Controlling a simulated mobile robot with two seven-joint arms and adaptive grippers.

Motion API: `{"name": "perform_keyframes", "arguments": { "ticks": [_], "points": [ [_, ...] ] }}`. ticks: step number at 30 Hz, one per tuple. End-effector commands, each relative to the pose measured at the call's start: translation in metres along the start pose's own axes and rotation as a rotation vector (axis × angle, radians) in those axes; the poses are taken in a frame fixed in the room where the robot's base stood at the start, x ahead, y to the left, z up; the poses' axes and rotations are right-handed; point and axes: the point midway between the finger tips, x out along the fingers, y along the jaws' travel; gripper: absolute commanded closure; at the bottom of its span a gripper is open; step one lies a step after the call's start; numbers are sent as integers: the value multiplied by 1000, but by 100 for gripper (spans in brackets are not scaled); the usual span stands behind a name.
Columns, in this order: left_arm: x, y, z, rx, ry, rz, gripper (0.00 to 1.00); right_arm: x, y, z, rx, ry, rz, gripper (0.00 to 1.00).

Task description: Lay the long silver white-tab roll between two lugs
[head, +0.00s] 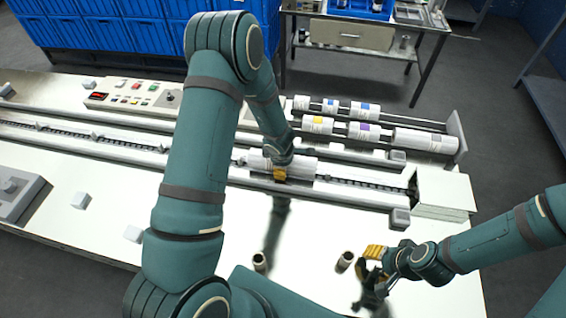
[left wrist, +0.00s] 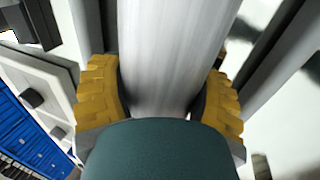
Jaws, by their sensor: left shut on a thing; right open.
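My left gripper (head: 280,173) is over the long conveyor channel, shut on a pale silver roll (head: 302,166). In the left wrist view the roll (left wrist: 172,60) runs lengthwise between the two yellow finger pads of the gripper (left wrist: 160,100). The roll lies along the channel, at or just above the chain (head: 355,182); I cannot tell if it rests on it. Its tab colour and the lugs beside it are hidden or too small to make out. My right gripper (head: 372,268) is open and empty over the front of the white table.
Several rolls with coloured tabs sit on the rack (head: 455,138) behind the channel, including a long pale one (head: 424,140) at right. Two small dark cylinders (head: 344,261) (head: 260,262) stand on the table (head: 310,225). A control panel (head: 135,98) is at back left.

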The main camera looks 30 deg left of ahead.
Motion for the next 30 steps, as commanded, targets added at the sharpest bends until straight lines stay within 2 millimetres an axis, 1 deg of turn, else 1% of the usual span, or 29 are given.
{"name": "perform_keyframes", "arguments": {
  "ticks": [11, 12, 14, 15, 24, 28, 30],
  "points": [
    [6, -1, 0, 0, 0, 2, 77, 6, 2, 1, 0, 0, 0, 53],
    [6, -1, 0, -1, 0, 2, 24, 5, 2, 1, 0, 0, 0, 53],
    [6, -1, 0, 0, 0, 2, 3, 5, 2, 1, 0, 0, 0, 53],
    [6, -1, 0, 0, 0, 2, 0, 5, 2, 1, 0, 0, 0, 53],
    [5, -2, 0, 1, 1, -1, 0, 5, 2, 1, 0, 0, 0, 53],
    [-4, -2, 1, 3, 1, 1, 0, 5, 2, 1, 0, 0, 0, 53],
    [-14, -1, 1, 3, 0, 2, 0, 5, 2, 1, 0, 0, 0, 53]
  ]
}}
